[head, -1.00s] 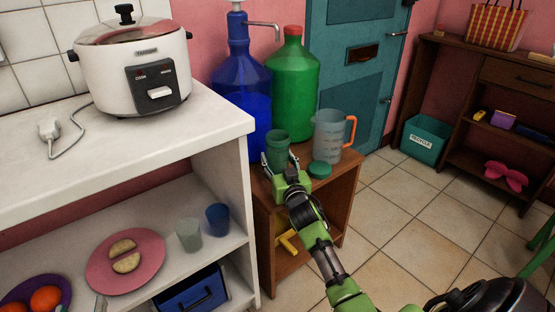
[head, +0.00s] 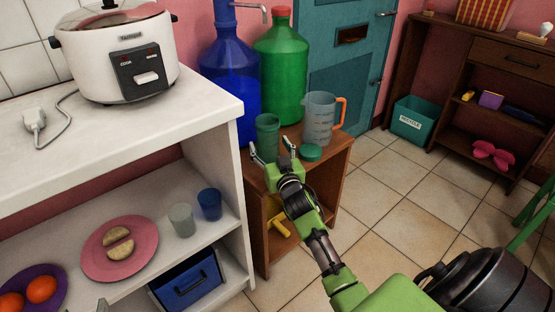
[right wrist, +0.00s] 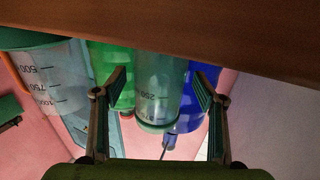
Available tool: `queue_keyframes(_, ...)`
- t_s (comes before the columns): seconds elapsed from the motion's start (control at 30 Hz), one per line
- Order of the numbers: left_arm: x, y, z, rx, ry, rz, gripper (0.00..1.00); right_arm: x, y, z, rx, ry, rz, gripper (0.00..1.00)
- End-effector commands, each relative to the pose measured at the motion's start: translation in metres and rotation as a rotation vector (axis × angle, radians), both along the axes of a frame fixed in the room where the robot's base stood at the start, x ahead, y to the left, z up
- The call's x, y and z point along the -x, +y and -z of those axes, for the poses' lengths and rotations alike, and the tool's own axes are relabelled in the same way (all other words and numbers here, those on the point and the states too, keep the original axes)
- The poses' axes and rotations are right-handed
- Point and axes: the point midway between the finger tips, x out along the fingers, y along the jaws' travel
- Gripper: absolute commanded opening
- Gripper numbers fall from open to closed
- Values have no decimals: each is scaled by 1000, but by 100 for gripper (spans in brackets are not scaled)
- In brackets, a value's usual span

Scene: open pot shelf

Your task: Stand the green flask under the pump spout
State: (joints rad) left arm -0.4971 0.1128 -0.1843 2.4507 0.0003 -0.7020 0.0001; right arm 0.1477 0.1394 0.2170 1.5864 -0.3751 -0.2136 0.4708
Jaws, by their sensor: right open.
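The green flask (head: 267,137), a translucent open-topped cup, stands upright on the small wooden stand in front of the jugs. The pump spout (head: 263,12) juts right from the top of the blue jug (head: 230,70). The flask is well below it in the picture; I cannot tell whether it is directly under. My right gripper (head: 272,152) is open, low at the flask's near side. In the right wrist view the flask (right wrist: 160,82) shows between the spread fingers (right wrist: 160,88), with no clear contact. A small grey tip at the bottom left may be my left gripper (head: 102,303).
A clear measuring jug with an orange handle (head: 320,118) and a green cap (head: 310,152) are right of the flask on the stand (head: 330,163). A large green jug (head: 281,70) stands behind. The white counter (head: 190,105) borders the stand at left.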

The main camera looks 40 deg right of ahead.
Motion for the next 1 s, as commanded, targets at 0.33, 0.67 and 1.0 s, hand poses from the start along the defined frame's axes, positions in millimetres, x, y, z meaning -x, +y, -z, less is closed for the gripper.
queue_keyframes(0.33,48,22,61,-81,346,-25,40,61,19,-1,-2,2,1,65)
queue_keyframes(0.67,78,32,86,-116,503,-36,40,92,31,0,0,7,-1,65)
queue_keyframes(1.0,79,33,88,-117,511,-36,40,169,128,55,-26,416,-146,65)
